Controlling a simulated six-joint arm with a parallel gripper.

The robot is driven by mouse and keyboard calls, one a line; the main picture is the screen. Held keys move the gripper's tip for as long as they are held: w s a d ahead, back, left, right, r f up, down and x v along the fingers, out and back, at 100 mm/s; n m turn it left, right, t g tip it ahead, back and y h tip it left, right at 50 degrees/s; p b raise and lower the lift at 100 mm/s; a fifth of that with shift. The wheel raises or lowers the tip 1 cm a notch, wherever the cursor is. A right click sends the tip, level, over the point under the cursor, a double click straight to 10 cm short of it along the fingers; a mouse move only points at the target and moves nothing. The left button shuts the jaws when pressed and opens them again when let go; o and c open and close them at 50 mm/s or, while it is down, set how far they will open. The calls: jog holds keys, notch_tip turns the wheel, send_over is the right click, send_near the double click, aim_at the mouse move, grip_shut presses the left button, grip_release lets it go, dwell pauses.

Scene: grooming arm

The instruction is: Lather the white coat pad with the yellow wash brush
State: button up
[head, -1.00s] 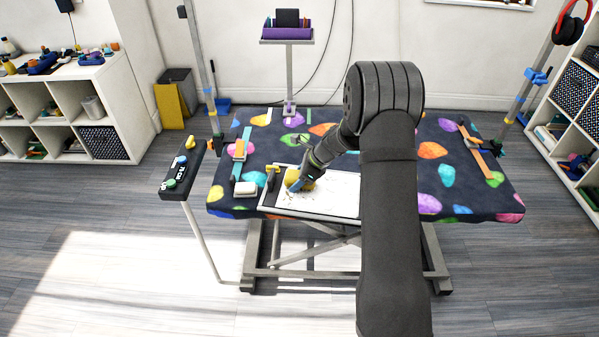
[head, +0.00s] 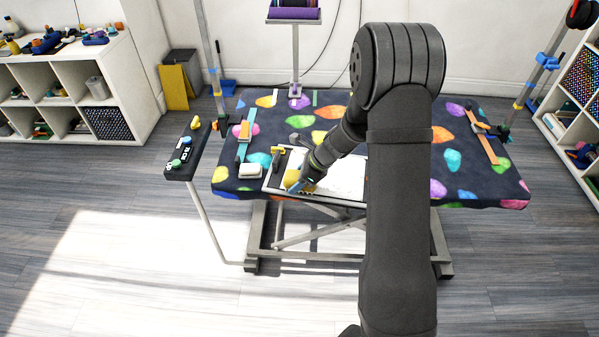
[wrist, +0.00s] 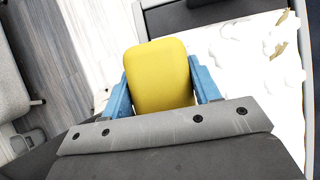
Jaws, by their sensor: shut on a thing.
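The yellow wash brush (wrist: 160,78) is between the two blue fingers of my gripper (wrist: 165,95) in the wrist view. My gripper (head: 303,187) is shut on it. In the head view the brush (head: 291,178) is low at the left front part of the white coat pad (head: 345,180). The pad also shows in the wrist view (wrist: 235,75), with white foam-like blobs and a few brownish flecks on it. My arm hides the pad's right part in the head view. The brush's underside is hidden, so I cannot tell whether it touches the pad.
The pad lies in a dark-edged frame on the spotted table (head: 452,160). A narrow side stand (head: 186,150) with coloured buttons is at the left.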

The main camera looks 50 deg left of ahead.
jog(key=shift+r, duration=4)
jog(key=w+d+f+n, duration=0.1)
jog(key=w+d, duration=0.2)
jog(key=w+d+f, duration=0.1)
jog(key=w+d, duration=0.2)
jog(key=w, duration=0.1)
jog(key=w+d+f+n+g+h, duration=0.1)
jog(key=w+d, duration=0.2)
jog(key=shift+w+d+f+n, duration=0.2)
jog(key=shift+w+d+n, duration=0.1)
jog(key=shift+d, duration=0.05)
jog(key=w+d+f+n+h, duration=0.1)
jog(key=w+d, duration=0.3)
jog(key=d, duration=0.9)
jog(key=w+d+f+n+g+h, duration=0.1)
jog(key=w+d+f+n, duration=0.2)
jog(key=d, duration=1)
jog(key=w+d+f+n+h, duration=0.2)
jog(key=w+d+n, duration=0.2)
jog(key=d, duration=1)
jog(key=shift+w+f+g, duration=0.25)
jog(key=shift+w+g, duration=0.05)
jog(key=shift+w, duration=0.4)
jog(key=shift+a, duration=0.1)
